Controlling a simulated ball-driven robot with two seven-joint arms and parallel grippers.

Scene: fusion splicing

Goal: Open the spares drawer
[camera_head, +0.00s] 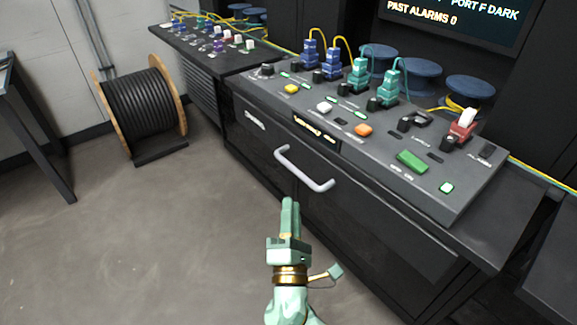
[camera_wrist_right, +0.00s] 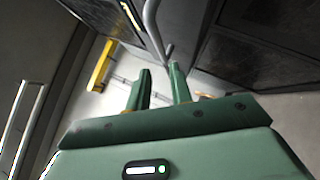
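The drawer front (camera_head: 354,211) is a dark panel below the sloped console and looks shut. Its pale grey bar handle (camera_head: 304,170) runs across the panel; a light bar, apparently this handle, also shows at the top of the right wrist view (camera_wrist_right: 153,30). My right gripper (camera_head: 291,203) is pale green and sits below and in front of the handle, apart from it. In the right wrist view its two fingers (camera_wrist_right: 160,78) stand apart with nothing between them. The handle lies beyond the fingertips. My left gripper is not in view.
The control console (camera_head: 330,110) above carries coloured connectors, buttons and a green switch (camera_head: 412,161). A cable reel (camera_head: 143,105) stands on the floor at the left. A second bench (camera_head: 197,62) stands behind. The grey floor (camera_head: 130,240) in front of the drawer is clear.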

